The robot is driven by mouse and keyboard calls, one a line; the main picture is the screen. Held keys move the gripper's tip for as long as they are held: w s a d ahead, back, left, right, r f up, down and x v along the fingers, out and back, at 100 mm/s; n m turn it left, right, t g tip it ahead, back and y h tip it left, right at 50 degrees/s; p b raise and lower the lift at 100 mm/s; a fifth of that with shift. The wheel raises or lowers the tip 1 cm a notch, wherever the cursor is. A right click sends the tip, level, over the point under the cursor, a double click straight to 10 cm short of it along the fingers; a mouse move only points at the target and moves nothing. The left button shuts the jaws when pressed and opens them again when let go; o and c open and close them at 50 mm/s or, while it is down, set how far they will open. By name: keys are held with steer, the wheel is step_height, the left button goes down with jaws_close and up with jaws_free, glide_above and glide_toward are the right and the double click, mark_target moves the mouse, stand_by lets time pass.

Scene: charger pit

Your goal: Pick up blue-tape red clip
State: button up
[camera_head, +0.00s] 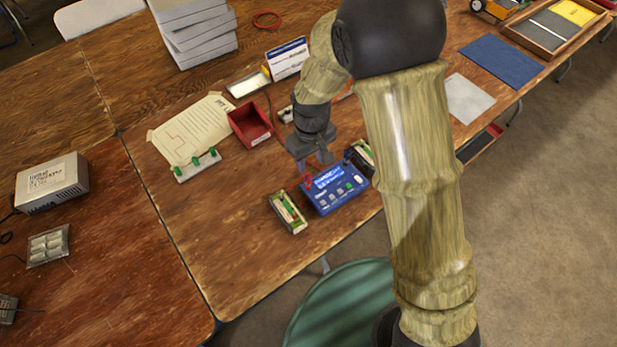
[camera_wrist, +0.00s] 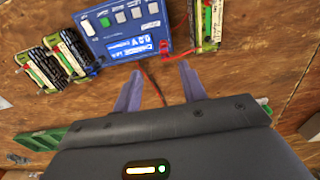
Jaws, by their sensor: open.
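A red clip (camera_wrist: 165,47) sits at the corner of the blue charger (camera_wrist: 125,25) in the wrist view, with red and black leads near it. Blue tape on it is too small to make out. In the head view, red parts (camera_head: 307,181) show at the charger's upper left corner, just below my gripper (camera_head: 312,162). My gripper (camera_wrist: 160,68) is open and empty in the wrist view, its fingers pointing towards the red clip and the charger edge. The clip lies slightly beyond the fingertips, between their lines.
A battery holder (camera_head: 288,212) stands left of the charger (camera_head: 335,188) and another (camera_head: 360,155) to its right. A red bin (camera_head: 250,125), paper sheet (camera_head: 190,128) and green-knobbed strip (camera_head: 198,165) lie further left. Bare wood is free at the front left.

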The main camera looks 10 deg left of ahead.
mark_target(308, 175)
step_height(308, 175, down, 3)
steer(key=shift+r, duration=0.1)
stand_by(0.3)
steer(key=f, duration=0.3)
steer(key=f+p, duration=0.1)
steer(key=shift+s+a+f, duration=0.15)
steer(key=shift+s+a, duration=0.1)
steer(key=shift+a, duration=0.05)
steer(key=shift+f, duration=0.5)
steer(key=shift+c, duration=0.2)
steer(key=c, duration=0.8)
